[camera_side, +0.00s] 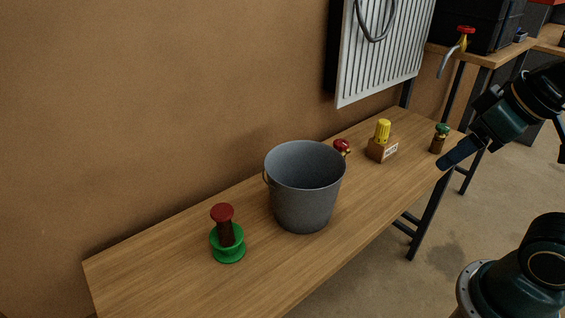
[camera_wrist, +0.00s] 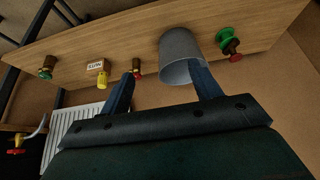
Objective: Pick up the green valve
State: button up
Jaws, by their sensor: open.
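The green valve (camera_side: 441,138), a green knob on a small brownish body, stands near the right end of the wooden bench. In the wrist view the green valve (camera_wrist: 46,69) is at the far left, well outside my fingers. My gripper (camera_side: 450,161) is in the air, appearing just below and right of the valve in the side view; the exact distance is unclear. Its fingers are apart with nothing held between them, and in the wrist view my gripper (camera_wrist: 163,74) has the bench and bucket behind it.
A yellow-topped valve sits on a labelled wooden block (camera_side: 377,152). A red valve (camera_side: 342,146) is partly hidden behind a grey bucket (camera_side: 305,205). A dark red knob (camera_side: 222,212) stands on a green base at left. The radiator (camera_side: 382,50) hangs above the bench (camera_side: 165,275).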

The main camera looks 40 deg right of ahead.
jog(key=w+d+r+m+g+h, duration=0.1)
jog(key=w+d+m+g+h, duration=0.2)
jog(key=w+d+m, duration=1.25)
jog(key=m+g+h, duration=0.1)
jog(key=m+g, duration=0.2)
jog(key=m, duration=0.2)
send_near(440, 127)
jog(key=f, duration=0.1)
jog(key=shift+n+h, duration=0.25)
jog(key=shift+h, duration=0.05)
jog(key=shift+x, duration=4.25)
jog(key=shift+s+a+f, duration=0.15)
jog(key=shift+f, duration=0.05)
jog(key=shift+x, duration=2.5)
jog(key=shift+a, duration=0.1)
